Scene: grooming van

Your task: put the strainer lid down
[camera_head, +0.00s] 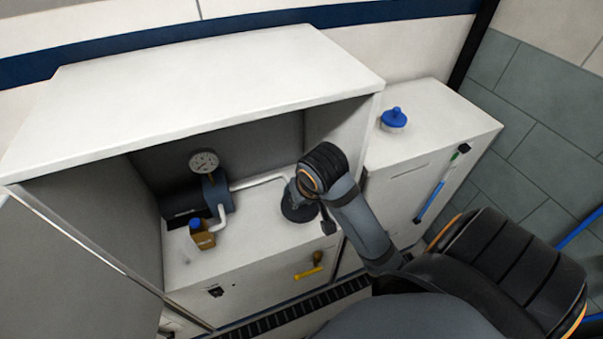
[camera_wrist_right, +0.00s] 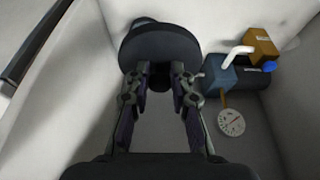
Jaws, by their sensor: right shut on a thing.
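The strainer lid (camera_head: 299,211) is a dark round disc inside the open white cabinet, at the right of its bay. It also shows in the right wrist view (camera_wrist_right: 162,46), straight ahead of the fingers. My right gripper (camera_wrist_right: 160,80) is shut on the lid, its two fingers at the lid's near side. In the head view my right wrist covers the fingers and part of the lid. I cannot tell whether the lid touches the white surface under it. My left gripper is in neither view.
The cabinet's top (camera_head: 200,85) overhangs the bay. A blue-topped container (camera_head: 394,120) stands on the right-hand cabinet.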

